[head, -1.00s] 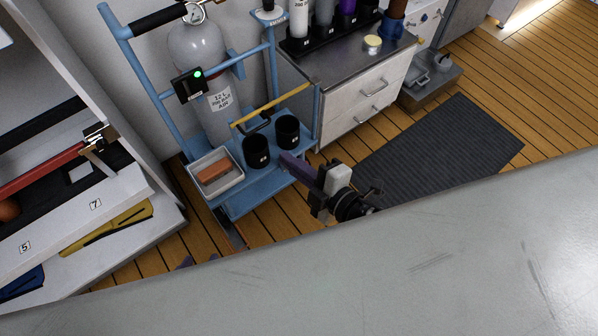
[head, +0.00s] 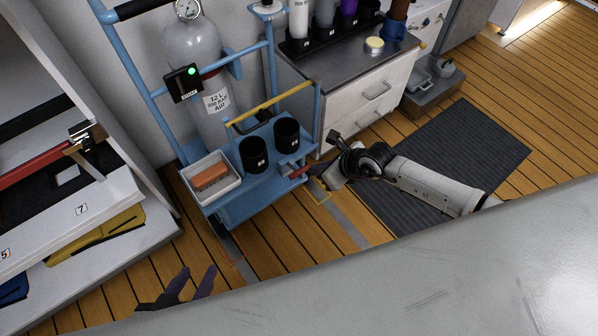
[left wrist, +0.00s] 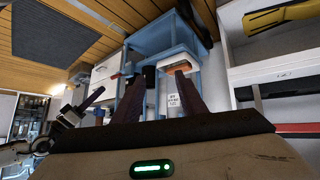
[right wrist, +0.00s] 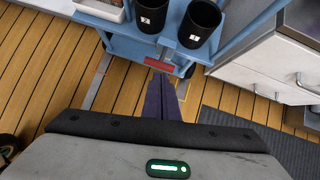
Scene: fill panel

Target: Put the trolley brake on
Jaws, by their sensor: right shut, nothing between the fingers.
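The blue trolley (head: 243,203) stands on the plank floor by the wall, carrying a grey air cylinder (head: 196,50). A red-ended pedal (head: 297,172) on a grey lever sticks out at the trolley's right front edge. It also shows in the right wrist view (right wrist: 159,63); I cannot tell whether it is up or down. My right gripper (head: 322,174) is shut and empty, just in front of the pedal; in the right wrist view its fingertips (right wrist: 160,82) point at it, seemingly with a small gap. My left gripper (head: 198,276) is open and empty, low in front of the trolley.
The trolley deck holds two black cups (head: 286,135) and a white tray (head: 226,187) with an orange block. A white drawer cabinet (head: 350,100) stands to the right, shelving (head: 110,190) to the left. A dark mat (head: 450,150) lies on the floor. A grey surface (head: 400,270) fills the foreground.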

